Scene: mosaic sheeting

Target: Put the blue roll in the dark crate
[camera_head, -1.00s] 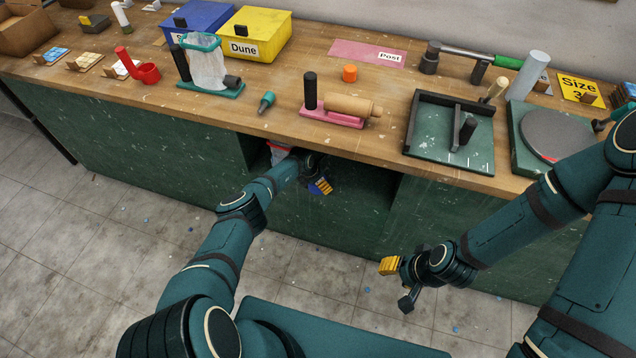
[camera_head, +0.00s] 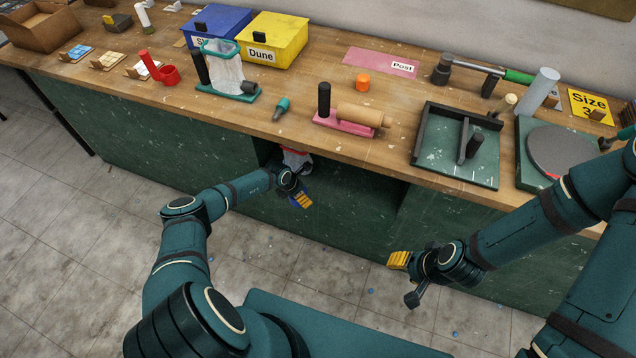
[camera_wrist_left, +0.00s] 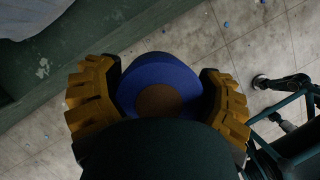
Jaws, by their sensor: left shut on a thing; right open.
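My left gripper (camera_head: 300,198) is in front of the open recess under the bench. It is shut on the blue roll (camera_head: 294,187), of which only a sliver shows in the head view. In the left wrist view the blue roll (camera_wrist_left: 183,75), with a brown core, sits between the yellow fingers of the left gripper (camera_wrist_left: 160,100). My right gripper (camera_head: 400,262) is open and empty, held low in front of the bench. I cannot make out a dark crate in either view.
The wooden bench top (camera_head: 290,145) above carries blue and yellow boxes, a rolling pin (camera_head: 360,115) and a black-edged tray (camera_head: 413,135). The tiled floor in front is mostly clear.

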